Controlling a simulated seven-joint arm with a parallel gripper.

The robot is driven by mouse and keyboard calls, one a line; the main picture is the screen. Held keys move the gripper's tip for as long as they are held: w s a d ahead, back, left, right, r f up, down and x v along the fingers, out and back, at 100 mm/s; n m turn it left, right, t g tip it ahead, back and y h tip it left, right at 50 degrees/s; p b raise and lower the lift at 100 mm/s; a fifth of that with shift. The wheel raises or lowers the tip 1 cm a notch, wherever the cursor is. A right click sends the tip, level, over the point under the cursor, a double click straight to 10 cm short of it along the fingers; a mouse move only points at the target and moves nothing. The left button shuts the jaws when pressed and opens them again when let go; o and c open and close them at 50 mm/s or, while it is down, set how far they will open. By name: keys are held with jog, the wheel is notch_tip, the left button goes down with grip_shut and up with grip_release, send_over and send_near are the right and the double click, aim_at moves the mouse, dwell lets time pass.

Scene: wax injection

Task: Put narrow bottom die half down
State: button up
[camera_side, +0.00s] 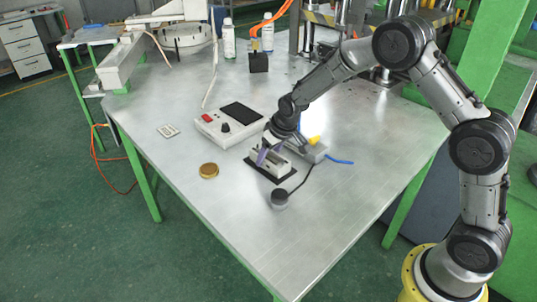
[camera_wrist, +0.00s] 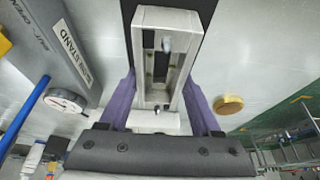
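The narrow bottom die half (camera_wrist: 140,45) is a pale grey metal block with a long rectangular recess, seen from above in the wrist view. My gripper (camera_wrist: 161,88) has its two purple fingers along the long sides of this block, and they appear to touch it on both sides. In the side view my gripper (camera_side: 268,157) points down at the die half (camera_side: 276,166), over a black mat (camera_side: 262,177). Part of the block is hidden by my gripper. I cannot tell whether it rests on the mat or hangs just above it.
A grey stand with a yellow part (camera_side: 314,140) and blue handle is close beside the mat. A gold disc (camera_side: 209,170) and a control box (camera_side: 227,129) lie left. The table's front is clear.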

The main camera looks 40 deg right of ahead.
jog(key=o, duration=0.5)
jog(key=shift+c, duration=0.2)
jog(key=shift+s+r, duration=0.1)
jog(key=shift+r, duration=0.4)
jog(key=v, duration=1.1)
jog(key=shift+s+r, duration=0.2)
jog(key=shift+s, duration=0.05)
jog(key=s+r+t, duration=0.1)
jog(key=s+r, duration=0.4)
jog(key=s, duration=0.6)
jog(key=s+r, duration=0.6)
jog(key=s, duration=0.6)
jog(key=s+f, duration=0.2)
jog(key=s, duration=0.6)
jog(key=shift+s+f, duration=0.2)
jog(key=shift+s, duration=0.2)
